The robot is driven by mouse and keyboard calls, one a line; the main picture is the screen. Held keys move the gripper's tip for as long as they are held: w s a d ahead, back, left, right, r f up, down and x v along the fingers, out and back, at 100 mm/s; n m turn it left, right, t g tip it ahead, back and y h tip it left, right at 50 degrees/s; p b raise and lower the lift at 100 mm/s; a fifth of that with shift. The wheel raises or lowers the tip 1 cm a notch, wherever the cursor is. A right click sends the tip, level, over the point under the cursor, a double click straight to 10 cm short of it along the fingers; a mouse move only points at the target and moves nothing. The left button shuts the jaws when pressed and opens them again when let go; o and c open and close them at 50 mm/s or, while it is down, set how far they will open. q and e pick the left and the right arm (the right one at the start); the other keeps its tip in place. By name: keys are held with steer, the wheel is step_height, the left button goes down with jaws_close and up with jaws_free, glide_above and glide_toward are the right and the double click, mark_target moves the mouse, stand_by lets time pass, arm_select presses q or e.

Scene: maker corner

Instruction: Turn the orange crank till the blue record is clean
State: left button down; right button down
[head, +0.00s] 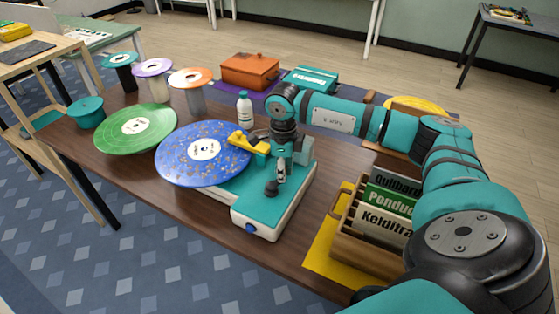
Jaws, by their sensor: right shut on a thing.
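The blue record (205,152) lies flat on the teal and white record cleaner (265,213). Brown specks cover much of its surface around the white label. A yellow arm (250,145) reaches from the cleaner over the record's right edge. My right gripper (281,166) points down over the cleaner, to the right of the record, and is shut on the crank. The gripper hides the crank, so no orange of it shows clearly. A dark knob (271,188) stands just in front of the gripper. My left gripper is out of view.
A green record (135,129) lies left of the blue one. Several spindles with coloured discs (190,77), a teal pot (87,112) and a white bottle (244,110) stand behind. A wooden crate of record sleeves (358,241) is at right. An orange box (249,70) sits at the back.

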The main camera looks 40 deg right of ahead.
steer(key=m, duration=0.2)
steer(key=s+m, duration=0.1)
steer(key=m, duration=0.1)
steer(key=shift+s+a, duration=0.1)
steer(key=shift+s, duration=0.1)
steer(key=shift+s+a+m+b, duration=0.2)
steer(key=shift+m+b, duration=0.1)
steer(key=shift+m, duration=0.6)
steer(key=c, duration=1.2)
jaws_free()
steer(key=shift+s, duration=0.1)
step_height(320, 180, up, 12)
steer(key=shift+r, duration=0.1)
